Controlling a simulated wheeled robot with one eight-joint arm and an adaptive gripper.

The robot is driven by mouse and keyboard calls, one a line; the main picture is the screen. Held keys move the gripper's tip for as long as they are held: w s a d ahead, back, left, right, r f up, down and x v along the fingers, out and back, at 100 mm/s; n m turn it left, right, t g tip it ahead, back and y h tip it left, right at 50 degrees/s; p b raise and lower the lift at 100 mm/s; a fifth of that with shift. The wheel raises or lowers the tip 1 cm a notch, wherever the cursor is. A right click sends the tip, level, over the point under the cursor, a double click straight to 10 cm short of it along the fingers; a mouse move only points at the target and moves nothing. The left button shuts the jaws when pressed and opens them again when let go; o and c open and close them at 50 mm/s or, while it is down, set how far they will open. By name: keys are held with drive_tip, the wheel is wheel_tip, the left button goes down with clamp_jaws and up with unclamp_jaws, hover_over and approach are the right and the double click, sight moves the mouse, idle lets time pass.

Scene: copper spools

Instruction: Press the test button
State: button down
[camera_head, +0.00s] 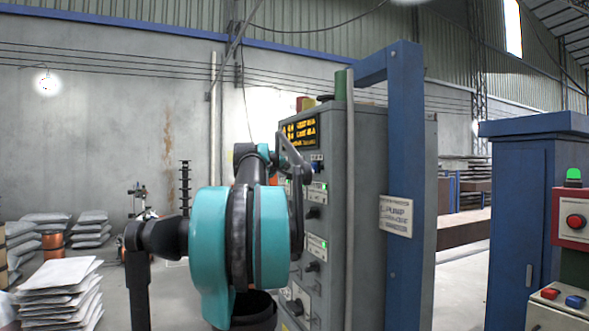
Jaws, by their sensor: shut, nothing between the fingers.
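A tall grey control cabinet (365,165) stands in the middle of the view, its panel face turned left. The panel has a lit amber display (301,131) at the top and several knobs and buttons below it, among them a dark knob (313,213). I cannot read which one is the test button. My gripper (299,170) is shut and empty, in front of the upper panel just below the display. I cannot tell whether it touches the panel. My teal and black arm hides much of the panel's left side.
A blue post frame (405,180) stands at the cabinet's right side. A red box with a red button (576,221) and a box with red and blue buttons (575,301) are at the far right, beside a blue cabinet (518,215). Stacked white sacks (62,285) lie at the lower left.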

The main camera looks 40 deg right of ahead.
drive_tip(key=shift+a, duration=0.1)
drive_tip(key=shift+w+a, duration=0.2)
drive_tip(key=shift+a, duration=0.6)
drive_tip(key=shift+w+a, duration=0.15)
drive_tip(key=shift+a, duration=0.6)
drive_tip(key=shift+w+a, duration=0.2)
drive_tip(key=shift+a, duration=0.6)
drive_tip(key=s+a+f+g+y, duration=0.1)
drive_tip(key=s+a+f+y, duration=0.15)
drive_tip(key=a+f, duration=0.65)
drive_tip(key=s+a+f+m+g+y, duration=0.1)
drive_tip(key=s+a+f+y, duration=0.2)
drive_tip(key=f, duration=1.3)
drive_tip(key=s+a+f+g+y, duration=0.1)
drive_tip(key=s+a+f, duration=0.1)
drive_tip(key=a+f, duration=0.75)
drive_tip(key=s+a+f+n+y, duration=0.1)
drive_tip(key=s+a+f+y, duration=0.1)
drive_tip(key=s+a+f, duration=0.4)
drive_tip(key=s+a+f+n+g+y, duration=0.1)
drive_tip(key=s+a+f+y, duration=0.2)
drive_tip(key=s+a+f, duration=0.4)
drive_tip(key=s+a+f+g+y, duration=0.1)
drive_tip(key=s+a+f+y, duration=0.2)
drive_tip(key=f, duration=1.2)
drive_tip(key=s+a, duration=0.3)
drive_tip(key=s, duration=0.1)
drive_tip(key=shift+s+a+n, duration=0.25)
drive_tip(key=shift+a+n, duration=0.05)
drive_tip(key=shift+n, duration=0.1)
